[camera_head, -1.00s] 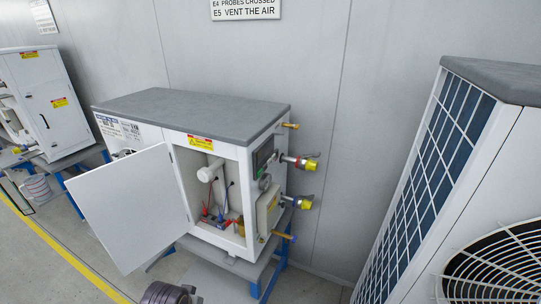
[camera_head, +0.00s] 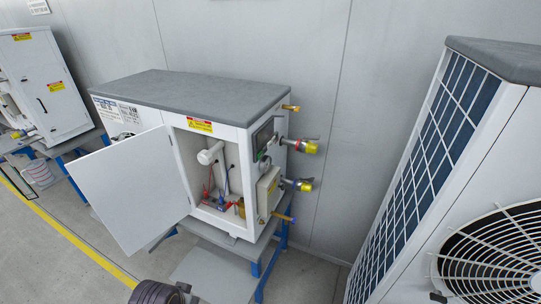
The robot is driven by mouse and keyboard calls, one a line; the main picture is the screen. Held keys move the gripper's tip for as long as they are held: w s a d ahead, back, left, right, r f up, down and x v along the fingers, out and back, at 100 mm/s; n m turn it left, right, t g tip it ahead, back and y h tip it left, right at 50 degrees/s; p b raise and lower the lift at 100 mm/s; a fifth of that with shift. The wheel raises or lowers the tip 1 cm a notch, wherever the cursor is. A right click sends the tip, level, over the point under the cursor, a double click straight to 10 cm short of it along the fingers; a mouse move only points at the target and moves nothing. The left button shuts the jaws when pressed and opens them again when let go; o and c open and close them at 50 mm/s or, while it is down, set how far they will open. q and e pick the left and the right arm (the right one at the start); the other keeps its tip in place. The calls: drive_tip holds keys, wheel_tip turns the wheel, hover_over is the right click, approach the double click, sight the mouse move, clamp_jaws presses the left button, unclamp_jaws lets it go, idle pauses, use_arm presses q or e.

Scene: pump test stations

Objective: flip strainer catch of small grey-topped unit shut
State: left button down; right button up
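The small grey-topped unit (camera_head: 190,93) stands on a blue-legged stand, left of the middle. Its white door (camera_head: 128,190) hangs wide open to the left. Inside are a white pipe fitting (camera_head: 210,152), red and blue parts (camera_head: 226,202) on the floor, and a brass-coloured part (camera_head: 240,207) near the right wall. On its right side are a gauge (camera_head: 263,165), a beige box (camera_head: 268,192) and two yellow-ended valves (camera_head: 308,147). The strainer catch is too small to make out, so I cannot tell its position. Neither gripper is in view.
A large unit with a blue grille (camera_head: 430,160) and a fan (camera_head: 495,250) fills the right. Another white unit (camera_head: 40,95) stands at far left. A dark ribbed round object (camera_head: 155,292) shows at the bottom edge.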

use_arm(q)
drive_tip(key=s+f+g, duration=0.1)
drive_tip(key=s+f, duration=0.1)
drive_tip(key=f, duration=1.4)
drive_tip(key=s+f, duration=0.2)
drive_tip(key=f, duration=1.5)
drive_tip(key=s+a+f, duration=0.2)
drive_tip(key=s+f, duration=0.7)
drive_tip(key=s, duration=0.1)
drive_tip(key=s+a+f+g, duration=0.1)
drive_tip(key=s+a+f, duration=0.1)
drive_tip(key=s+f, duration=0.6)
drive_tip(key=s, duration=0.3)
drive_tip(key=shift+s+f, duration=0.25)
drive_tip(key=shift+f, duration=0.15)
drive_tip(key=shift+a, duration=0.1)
